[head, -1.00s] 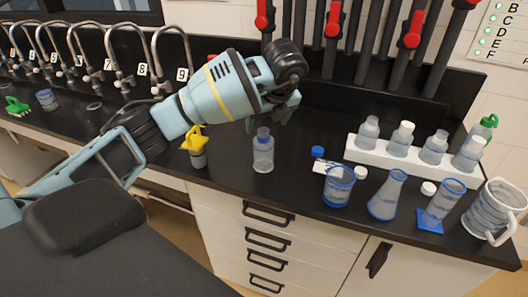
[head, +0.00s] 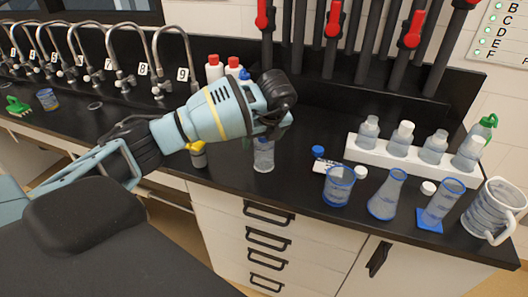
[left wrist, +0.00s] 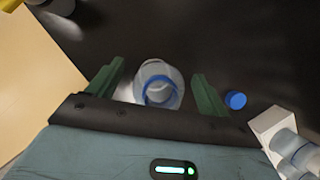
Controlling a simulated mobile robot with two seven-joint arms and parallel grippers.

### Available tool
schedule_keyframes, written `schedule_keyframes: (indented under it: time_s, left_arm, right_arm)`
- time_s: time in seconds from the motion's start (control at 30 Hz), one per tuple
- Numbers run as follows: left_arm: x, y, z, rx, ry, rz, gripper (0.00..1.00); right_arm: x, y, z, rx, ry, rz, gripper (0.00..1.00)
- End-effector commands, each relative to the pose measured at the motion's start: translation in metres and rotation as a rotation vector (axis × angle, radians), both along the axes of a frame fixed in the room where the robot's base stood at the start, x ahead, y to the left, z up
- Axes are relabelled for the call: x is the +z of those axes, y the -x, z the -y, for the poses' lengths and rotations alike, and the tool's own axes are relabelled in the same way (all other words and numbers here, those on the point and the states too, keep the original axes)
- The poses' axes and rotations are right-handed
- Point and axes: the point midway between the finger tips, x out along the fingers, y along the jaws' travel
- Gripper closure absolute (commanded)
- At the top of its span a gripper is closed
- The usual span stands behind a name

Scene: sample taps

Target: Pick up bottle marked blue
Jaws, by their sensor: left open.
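The bottle marked blue (head: 263,155) is clear with a blue ring at its neck and stands upright on the black bench near the front edge. My left gripper (head: 274,128) is just above it and hides its top in the head view. In the left wrist view the bottle (left wrist: 160,92) is seen from above, with its round blue-ringed mouth between the two green fingers. The fingers are spread on either side, with a gap to the bottle on each side. My right gripper is in neither view.
A blue cap (head: 318,152) lies right of the bottle, near a beaker (head: 338,186) and a flask (head: 387,194). A white rack (head: 372,156) holds several bottles. A yellow-topped bottle (head: 199,158) stands left, partly behind my arm. Numbered taps (head: 160,62) line the back.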

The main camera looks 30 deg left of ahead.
Motion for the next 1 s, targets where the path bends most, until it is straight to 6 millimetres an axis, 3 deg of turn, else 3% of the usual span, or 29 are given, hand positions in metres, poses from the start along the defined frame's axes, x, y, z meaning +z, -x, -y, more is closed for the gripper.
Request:
schedule_keyframes:
  time_s: [0.03, 0.4, 0.77, 1.0]
  left_arm:
    - [0.000, 0.000, 0.000, 0.000, 0.000, 0.000, 0.22]
    - [0.001, 0.000, 0.000, 0.000, 0.000, 0.000, 0.69]
    - [0.006, 0.000, 0.000, 0.001, 0.001, 0.001, 0.69]
    - [0.033, -0.001, 0.000, 0.000, 0.002, 0.003, 0.69]
  right_arm:
    - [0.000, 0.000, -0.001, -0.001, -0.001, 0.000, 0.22]
    - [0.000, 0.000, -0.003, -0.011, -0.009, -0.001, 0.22]
    - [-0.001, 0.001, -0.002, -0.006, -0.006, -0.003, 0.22]
    - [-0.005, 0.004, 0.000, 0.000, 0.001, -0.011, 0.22]
